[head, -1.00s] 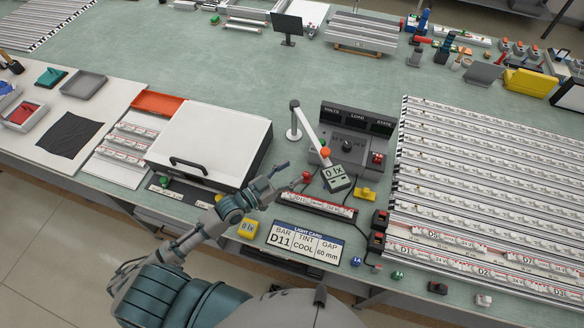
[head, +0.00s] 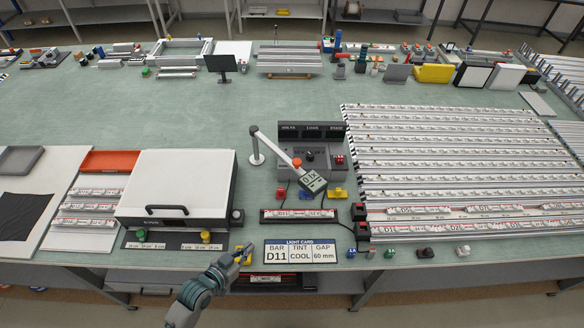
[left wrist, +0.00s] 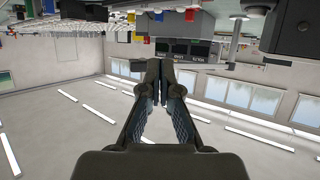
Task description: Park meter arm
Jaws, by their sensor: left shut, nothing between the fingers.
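The meter arm (head: 274,149) is a white jointed link on a post at the left of the grey control panel (head: 302,171). Its orange joint (head: 297,163) carries a dark-framed meter head (head: 313,181) with a small display. The meter head hangs in front of the panel, above and behind the bar holder (head: 298,215). My left gripper (head: 243,254) is shut and empty at the table's front edge, left of the light card and apart from the meter arm. Its closed fingers also show in the left wrist view (left wrist: 157,68). My right gripper is not in view.
The light card (head: 300,252) lies at the front edge. A white-lidded box (head: 175,182) stands left, and a rack of light bars (head: 450,150) fills the right. Yellow (head: 338,193) and red-black blocks (head: 360,211) sit near the holder.

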